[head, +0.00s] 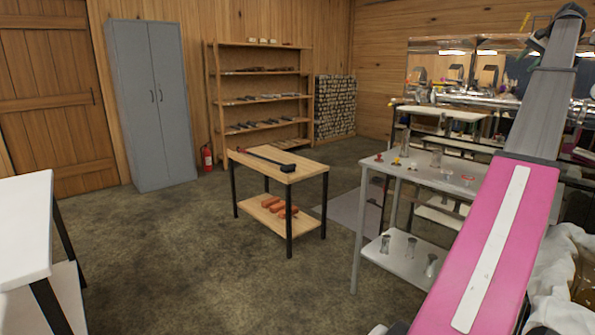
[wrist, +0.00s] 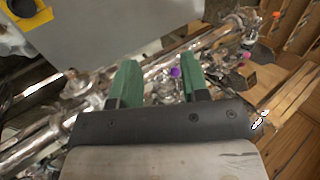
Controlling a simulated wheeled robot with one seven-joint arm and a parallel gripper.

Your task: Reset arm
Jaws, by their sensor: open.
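My arm is raised on the right side of the head view, with a pink and white link in front and a grey link reaching up. My gripper shows in the wrist view (wrist: 158,85) with two green fingers apart and nothing between them. Shiny metal pipes (wrist: 205,40) with a small purple knob (wrist: 175,72) lie beyond the fingers. I cannot tell the distance to them. In the head view the gripper end is near the top right edge and its fingers are not clear.
A wooden table (head: 300,171) with a long-handled tool stands mid-room. A metal table (head: 440,178) with small glassware stands right, partly behind my arm. A white table (head: 25,225) is at left. A grey cabinet (head: 150,110) and shelves (head: 260,101) line the back. Open floor lies between.

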